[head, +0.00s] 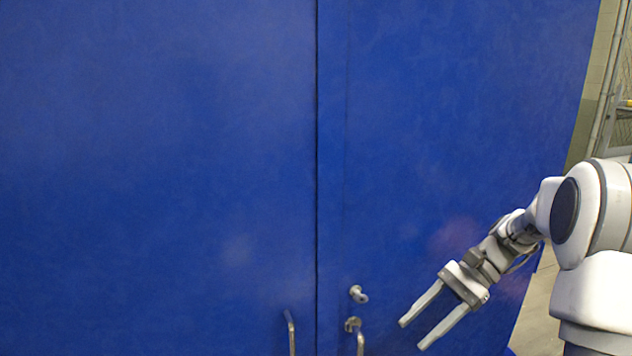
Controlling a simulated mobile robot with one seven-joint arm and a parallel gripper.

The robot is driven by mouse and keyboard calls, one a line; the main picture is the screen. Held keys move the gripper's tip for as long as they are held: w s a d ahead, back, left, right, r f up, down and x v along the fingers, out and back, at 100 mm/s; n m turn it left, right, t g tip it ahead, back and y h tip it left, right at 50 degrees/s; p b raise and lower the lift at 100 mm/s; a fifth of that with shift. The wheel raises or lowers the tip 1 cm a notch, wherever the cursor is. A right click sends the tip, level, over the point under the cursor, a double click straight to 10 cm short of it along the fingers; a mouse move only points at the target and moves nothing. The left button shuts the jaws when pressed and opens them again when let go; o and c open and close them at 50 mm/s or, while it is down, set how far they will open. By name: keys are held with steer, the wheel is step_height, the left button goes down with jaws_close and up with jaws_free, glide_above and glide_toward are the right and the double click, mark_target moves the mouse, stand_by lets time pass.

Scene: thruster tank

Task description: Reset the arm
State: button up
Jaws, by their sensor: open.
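My gripper (422,334) is at the lower right in the head view, at the end of my white and grey arm. Its two pale fingers are spread apart and point down and to the left. Nothing shows between them. The gripper is in front of the right blue door (450,120), to the right of that door's metal handle (360,340) and lock knob (358,294). I see a gap in the picture between the fingers and the handle. My upper arm fills the right edge.
The left blue door (160,150) has its own metal handle (291,332) near the centre seam. The doors fill most of the view, and both handles run out of the bottom edge. A strip of floor (535,315) and a pale wall show at the right.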

steer(key=s+a+r+n+t+h, duration=0.2)
steer(key=s+r+n+t+h, duration=0.2)
steer(key=s, duration=0.4)
steer(key=s+a+r+n+t+h, duration=0.2)
steer(key=s+r+n+t+h, duration=0.2)
steer(key=s+n, duration=0.3)
steer(key=shift+s+a+t+h, duration=0.35)
steer(key=shift+s+t+h, duration=0.15)
steer(key=shift+s+h, duration=0.4)
steer(key=shift+c, duration=0.3)
stand_by(0.6)
